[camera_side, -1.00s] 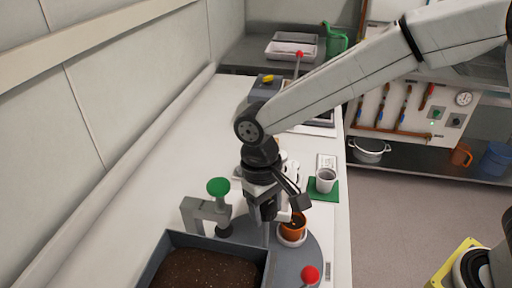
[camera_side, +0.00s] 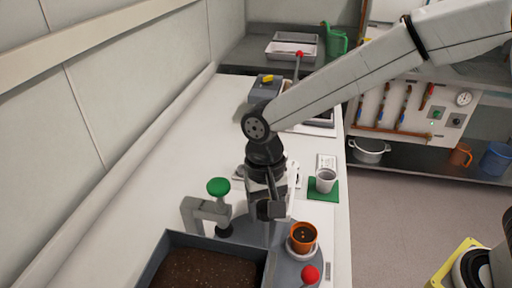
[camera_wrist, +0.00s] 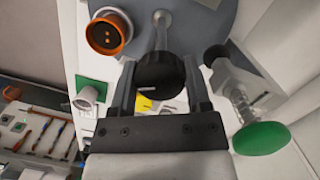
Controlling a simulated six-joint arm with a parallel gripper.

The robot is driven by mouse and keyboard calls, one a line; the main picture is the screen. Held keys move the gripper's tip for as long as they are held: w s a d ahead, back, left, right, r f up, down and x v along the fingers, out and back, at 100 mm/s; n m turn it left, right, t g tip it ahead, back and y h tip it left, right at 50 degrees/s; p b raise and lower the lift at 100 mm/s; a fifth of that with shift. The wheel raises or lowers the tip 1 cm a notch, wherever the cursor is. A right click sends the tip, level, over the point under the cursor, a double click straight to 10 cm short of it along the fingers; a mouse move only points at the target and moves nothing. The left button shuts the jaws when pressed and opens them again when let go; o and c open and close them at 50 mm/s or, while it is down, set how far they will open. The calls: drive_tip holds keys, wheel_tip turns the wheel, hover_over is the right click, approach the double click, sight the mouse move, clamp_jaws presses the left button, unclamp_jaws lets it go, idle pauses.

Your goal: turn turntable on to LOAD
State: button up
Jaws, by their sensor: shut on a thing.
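The turntable is a grey disc (camera_side: 284,266) on the white bench, beside the soil box. An orange pot (camera_side: 302,235) with dark soil stands on a white saucer at its right edge. The pot also shows at upper left in the wrist view (camera_wrist: 106,34). My gripper (camera_wrist: 160,72) points down over the disc, with its fingers on either side of a black knob (camera_wrist: 161,76) on a grey post. It is shut on that knob. In the side view my gripper (camera_side: 268,212) hides the knob. I cannot read a LOAD mark.
A clamp-like stand with a green knob (camera_side: 218,187) is close left of my gripper. A soil box (camera_side: 174,240) is in front and a red ball (camera_side: 310,274) front right. A grey cup (camera_side: 325,180) stands on a green mat (camera_side: 330,195) behind.

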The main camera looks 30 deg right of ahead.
drive_tip(key=m, duration=0.5)
drive_tip(key=shift+a+r+m+t+y, duration=0.1)
drive_tip(key=shift+m+t+y, duration=0.2)
drive_tip(key=shift+y, duration=0.1)
drive_tip(key=o, duration=0.8)
drive_tip(key=shift+c, duration=0.2)
drive_tip(key=shift+r, duration=0.1)
drive_tip(key=shift+r, duration=3.3)
drive_tip(key=s+d+f+n+t, duration=0.1)
drive_tip(key=s+d+f+n, duration=0.1)
drive_tip(key=d, duration=0.6)
drive_tip(key=s+d+f+n+t+h, duration=0.1)
drive_tip(key=d+f+n, duration=0.3)
drive_tip(key=d, duration=0.4)
drive_tip(key=s+d+f+n+t, duration=0.1)
drive_tip(key=s+d+f+n, duration=0.1)
drive_tip(key=d, duration=0.6)
drive_tip(key=shift+s+f+n+t, duration=0.4)
drive_tip(key=shift+f+n, duration=0.1)
drive_tip(key=shift+f, duration=0.4)
